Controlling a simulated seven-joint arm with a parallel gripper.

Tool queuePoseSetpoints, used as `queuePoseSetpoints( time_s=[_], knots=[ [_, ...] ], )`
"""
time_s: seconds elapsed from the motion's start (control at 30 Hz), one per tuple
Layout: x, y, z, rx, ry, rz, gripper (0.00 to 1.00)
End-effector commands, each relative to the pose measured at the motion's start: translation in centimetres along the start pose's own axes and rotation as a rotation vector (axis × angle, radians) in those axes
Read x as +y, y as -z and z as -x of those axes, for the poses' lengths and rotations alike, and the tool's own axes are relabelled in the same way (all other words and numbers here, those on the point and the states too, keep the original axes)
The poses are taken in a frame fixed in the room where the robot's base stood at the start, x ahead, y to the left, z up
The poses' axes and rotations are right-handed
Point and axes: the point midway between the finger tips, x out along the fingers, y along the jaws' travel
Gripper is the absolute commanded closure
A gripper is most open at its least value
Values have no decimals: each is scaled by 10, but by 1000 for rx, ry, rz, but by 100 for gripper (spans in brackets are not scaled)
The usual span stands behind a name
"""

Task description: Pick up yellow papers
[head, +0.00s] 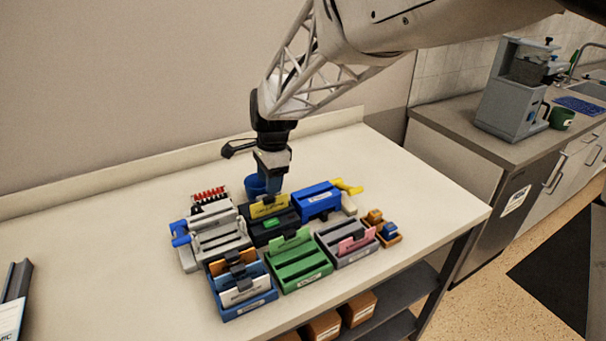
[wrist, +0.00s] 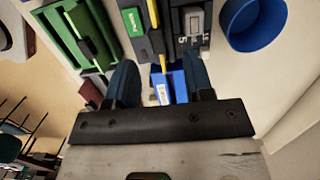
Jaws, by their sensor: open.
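The yellow papers (head: 270,206) stand upright in a black box (head: 262,231) in the middle of the group on the table. In the wrist view the yellow papers (wrist: 157,42) show edge-on as a thin strip. My gripper (head: 273,184) is pointing down just behind and above them in the head view. In the wrist view my gripper (wrist: 160,75) has its two dark fingers apart with nothing held between them. A blue box (wrist: 172,82) shows beyond the gap. I cannot tell the exact height of the fingers over the papers.
A blue cup (head: 253,184) stands close behind my gripper. A blue box (head: 318,202) is right of the black box, with a green box (head: 300,270), a grey box (head: 346,246) and a light grey rack (head: 216,236) around it. The table's right part is clear.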

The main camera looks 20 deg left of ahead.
Motion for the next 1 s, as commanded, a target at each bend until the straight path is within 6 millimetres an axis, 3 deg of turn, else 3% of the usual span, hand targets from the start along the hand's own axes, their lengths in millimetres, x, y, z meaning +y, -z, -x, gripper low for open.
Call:
queuePoseSetpoints(
  time_s=[0.33,0.77,1.0],
  knots=[
    [1,0,-24,0,-1,0,52],
    [1,0,-28,0,-1,1,52],
    [2,0,-48,0,-3,1,52]
  ],
)
